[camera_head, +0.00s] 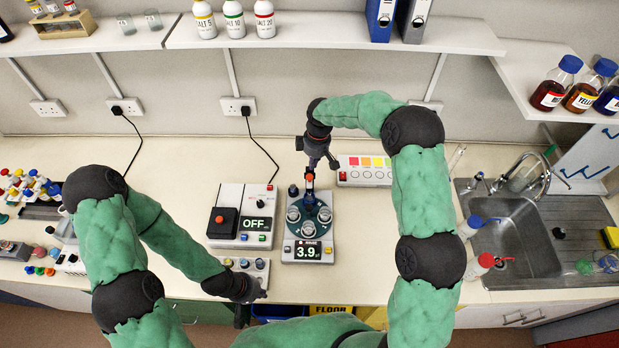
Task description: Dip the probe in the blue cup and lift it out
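I cannot make out which cup is blue. My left gripper (252,294) is low at the bench's front edge, beside a small box with knobs (245,266); its fingers are unclear.
A control box with a red button (224,222) and an OFF display stands left of the meter. A colour-patch strip (364,176) lies behind right. A sink (515,245) is at the right, with bottles beside it. Crowded small items fill the far left. Shelves hang above the back.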

